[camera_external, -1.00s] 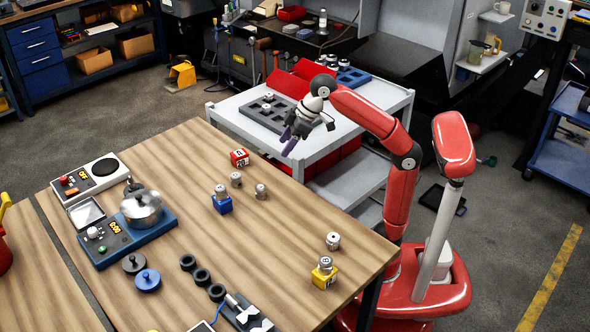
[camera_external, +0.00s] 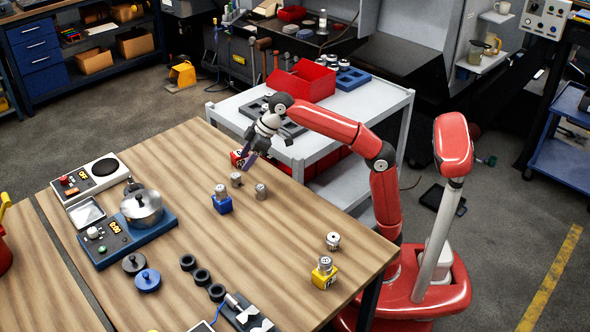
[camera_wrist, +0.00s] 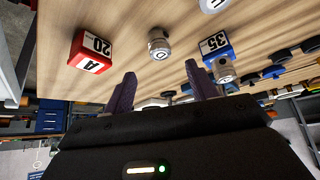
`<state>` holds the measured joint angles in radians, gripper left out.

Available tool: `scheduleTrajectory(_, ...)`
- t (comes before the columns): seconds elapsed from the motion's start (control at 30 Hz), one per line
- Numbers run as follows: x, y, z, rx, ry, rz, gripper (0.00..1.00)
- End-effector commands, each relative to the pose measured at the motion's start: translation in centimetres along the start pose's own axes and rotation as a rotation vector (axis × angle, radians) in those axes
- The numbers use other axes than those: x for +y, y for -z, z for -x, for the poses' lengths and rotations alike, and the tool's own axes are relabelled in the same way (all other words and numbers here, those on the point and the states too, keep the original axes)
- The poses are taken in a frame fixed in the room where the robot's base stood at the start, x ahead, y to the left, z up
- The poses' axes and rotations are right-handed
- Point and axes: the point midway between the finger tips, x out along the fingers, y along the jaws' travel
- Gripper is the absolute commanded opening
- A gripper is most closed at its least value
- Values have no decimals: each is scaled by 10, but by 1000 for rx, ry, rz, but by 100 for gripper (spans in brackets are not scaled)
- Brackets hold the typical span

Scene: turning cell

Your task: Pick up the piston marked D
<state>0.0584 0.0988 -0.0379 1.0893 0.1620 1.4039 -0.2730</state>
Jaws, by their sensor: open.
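A small grey metal piston (camera_external: 236,180) stands on the wooden table between the red block and the blue block. In the wrist view this piston (camera_wrist: 160,44) shows a round face with a letter that looks like D. My gripper (camera_external: 247,166) is above the table's far edge, just up and right of that piston in the outside view. In the wrist view my gripper (camera_wrist: 159,74) has its two purple fingers spread, with nothing between them. Another piston (camera_external: 260,190) stands to the right. A further piston (camera_wrist: 223,70) is at the blue block, its letter hard to read.
The red block (camera_wrist: 90,52) marked A 20 and the blue block (camera_wrist: 217,46) marked 35 flank the piston. A yellow block (camera_external: 324,278) with a piston sits near the front right. A pot (camera_external: 142,207) stands at the left. The white cart (camera_external: 370,101) adjoins the table.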

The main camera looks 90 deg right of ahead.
Motion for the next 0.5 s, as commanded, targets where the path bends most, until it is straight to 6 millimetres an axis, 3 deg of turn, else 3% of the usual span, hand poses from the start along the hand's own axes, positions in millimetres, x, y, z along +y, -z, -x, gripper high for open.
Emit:
scheduleTrajectory(0.17, 0, -5, -11, -1, 0, 0, 57)
scheduleTrajectory(0.5, -1, -4, -52, -3, 1, 1, 57)
